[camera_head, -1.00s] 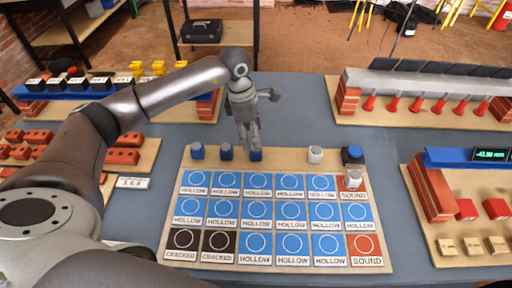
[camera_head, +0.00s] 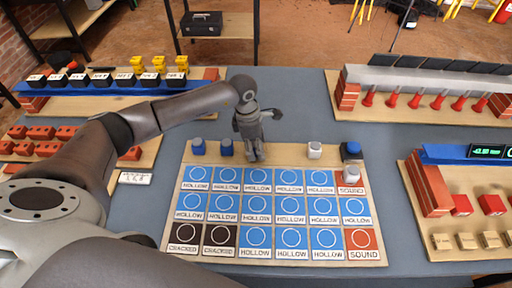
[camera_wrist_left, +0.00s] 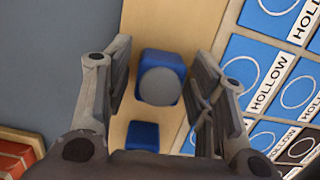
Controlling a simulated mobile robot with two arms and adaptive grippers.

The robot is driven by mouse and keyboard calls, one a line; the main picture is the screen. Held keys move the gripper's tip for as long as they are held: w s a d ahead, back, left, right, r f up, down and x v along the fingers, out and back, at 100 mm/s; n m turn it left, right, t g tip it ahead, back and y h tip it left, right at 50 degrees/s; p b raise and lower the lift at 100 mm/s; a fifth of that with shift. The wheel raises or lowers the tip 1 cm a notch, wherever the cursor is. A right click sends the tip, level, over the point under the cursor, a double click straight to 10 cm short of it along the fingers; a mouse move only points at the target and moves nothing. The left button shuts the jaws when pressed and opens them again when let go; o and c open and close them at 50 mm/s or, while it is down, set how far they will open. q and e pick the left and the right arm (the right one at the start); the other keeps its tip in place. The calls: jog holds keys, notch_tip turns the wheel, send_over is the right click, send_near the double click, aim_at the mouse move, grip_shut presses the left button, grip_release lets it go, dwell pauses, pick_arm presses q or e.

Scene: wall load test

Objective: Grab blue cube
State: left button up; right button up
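In the left wrist view a blue cube with a round grey top (camera_wrist_left: 162,78) sits between the spread fingers of my left gripper (camera_wrist_left: 163,70), with small gaps on both sides. Another blue cube (camera_wrist_left: 142,136) is nearer the wrist. My right gripper is out of view.
The board carries blue HOLLOW tiles (camera_head: 257,209), black CRACKED tiles (camera_head: 219,238) and red SOUND tiles (camera_head: 364,246). A white cube (camera_head: 315,150) stands to the right on the strip, and a blue block (camera_head: 351,151) near its right end. Brick stands (camera_head: 433,190) flank the board.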

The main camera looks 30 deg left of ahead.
pick_arm(q)
jog(key=c, duration=0.7)
jog(key=shift+c, duration=0.3)
jog(key=shift+r, duration=0.15)
